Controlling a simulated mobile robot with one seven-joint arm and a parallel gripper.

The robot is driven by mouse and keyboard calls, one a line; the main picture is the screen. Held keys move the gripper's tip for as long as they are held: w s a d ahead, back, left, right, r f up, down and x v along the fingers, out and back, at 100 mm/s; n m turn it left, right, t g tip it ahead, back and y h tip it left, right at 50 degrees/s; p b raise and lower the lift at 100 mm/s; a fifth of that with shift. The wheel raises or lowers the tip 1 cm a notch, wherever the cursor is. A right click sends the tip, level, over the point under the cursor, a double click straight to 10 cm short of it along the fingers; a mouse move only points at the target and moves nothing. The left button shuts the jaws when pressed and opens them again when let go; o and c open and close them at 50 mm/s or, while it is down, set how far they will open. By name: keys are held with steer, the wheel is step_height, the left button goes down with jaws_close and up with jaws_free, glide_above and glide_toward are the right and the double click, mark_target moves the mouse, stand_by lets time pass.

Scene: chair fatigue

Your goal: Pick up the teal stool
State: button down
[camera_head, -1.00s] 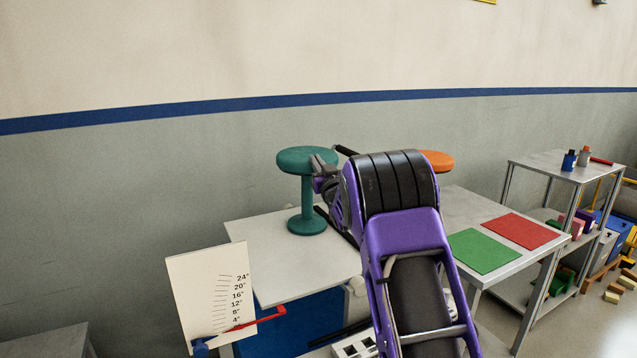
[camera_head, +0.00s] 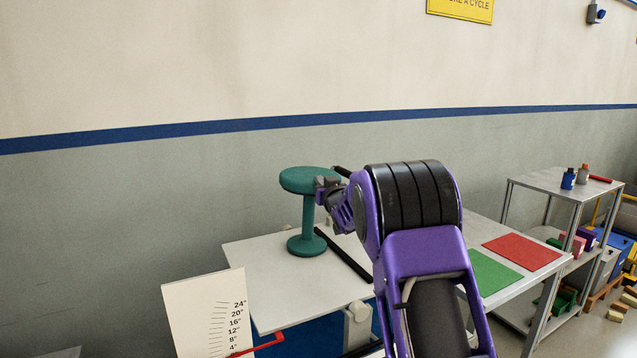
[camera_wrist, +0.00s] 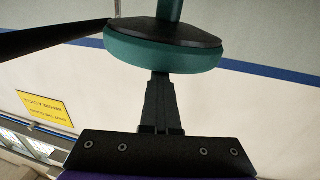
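The teal stool (camera_head: 307,215) stands upright on the white table, with a round seat, a thin post and a round base. My gripper (camera_head: 325,188) is at the right side of its seat, level with the rim and just below it. In the wrist view, the picture is upside down: the teal seat rim (camera_wrist: 165,55) and its dark underside show at the top. My gripper's fingers (camera_wrist: 160,85) overlap into one narrow dark shape that ends at the rim. Whether they are open or closed on it is hidden.
A black bar (camera_head: 343,254) lies on the white table (camera_head: 260,265) right of the stool base. A white height-scale board (camera_head: 190,315) with a red pointer stands at front left. Green (camera_head: 490,272) and red (camera_head: 522,252) mats lie on the right table. A shelf (camera_head: 545,180) stands beyond.

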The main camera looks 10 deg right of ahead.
steer(key=shift+w+d, duration=0.15)
steer(key=c, duration=1.6)
jaws_free()
steer(key=shift+r, duration=0.35)
steer(key=shift+c, duration=1.6)
jaws_free()
steer(key=shift+a+r, duration=0.1)
steer(key=shift+a, duration=0.15)
